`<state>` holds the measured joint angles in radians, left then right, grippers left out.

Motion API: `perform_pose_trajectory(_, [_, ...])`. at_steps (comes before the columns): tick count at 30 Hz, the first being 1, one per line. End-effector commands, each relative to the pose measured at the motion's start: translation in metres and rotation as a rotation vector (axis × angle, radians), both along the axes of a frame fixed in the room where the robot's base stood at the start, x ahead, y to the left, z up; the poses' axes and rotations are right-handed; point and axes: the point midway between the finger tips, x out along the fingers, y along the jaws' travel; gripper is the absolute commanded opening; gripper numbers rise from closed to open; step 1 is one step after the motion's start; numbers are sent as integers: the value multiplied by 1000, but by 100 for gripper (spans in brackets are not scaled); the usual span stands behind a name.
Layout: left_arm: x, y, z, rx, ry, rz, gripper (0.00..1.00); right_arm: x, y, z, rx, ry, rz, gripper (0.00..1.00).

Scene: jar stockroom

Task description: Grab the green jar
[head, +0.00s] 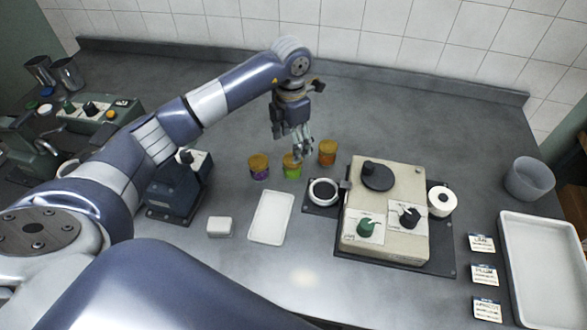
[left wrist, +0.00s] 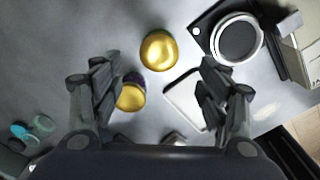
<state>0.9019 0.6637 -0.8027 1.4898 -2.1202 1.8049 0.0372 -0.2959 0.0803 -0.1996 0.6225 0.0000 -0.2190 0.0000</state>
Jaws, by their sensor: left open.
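The green jar (head: 292,168) with a gold lid stands upright on the counter, between a purple jar (head: 258,170) and an orange jar (head: 327,155). My left gripper (head: 302,149) is open and empty, pointing down just above and behind the green jar in the head view, partly covering its lid. The purple jar (left wrist: 131,96) is beside the left-hand finger there. My right gripper is not in view.
A white tray (head: 270,217) lies in front of the jars. A black ring fixture (head: 323,192) and a beige machine (head: 385,245) with knobs stand to the right. A dark blue device (head: 172,190) stands left. The counter behind the orange jar is clear.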

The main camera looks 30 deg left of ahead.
Motion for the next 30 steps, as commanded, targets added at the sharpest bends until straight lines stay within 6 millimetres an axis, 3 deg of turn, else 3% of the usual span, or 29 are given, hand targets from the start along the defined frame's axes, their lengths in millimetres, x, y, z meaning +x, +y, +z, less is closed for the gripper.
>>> perform_pose_trajectory(1, [0, 0, -15, 0, 1, 0, 68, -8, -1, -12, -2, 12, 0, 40])
perform_pose_trajectory(7, [1, -1, -31, -2, -2, -1, 68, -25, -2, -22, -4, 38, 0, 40])
perform_pose_trajectory(18, [2, -1, -78, -1, 0, -1, 68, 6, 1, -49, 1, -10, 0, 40])
perform_pose_trajectory(25, [2, -1, -78, 0, -2, -1, 68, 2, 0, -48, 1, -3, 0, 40])
perform_pose_trajectory(26, [2, -1, -78, 0, -2, -1, 66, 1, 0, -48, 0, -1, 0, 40])
perform_pose_trajectory(30, [2, -1, -78, 0, -2, -1, 34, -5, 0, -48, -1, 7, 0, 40])
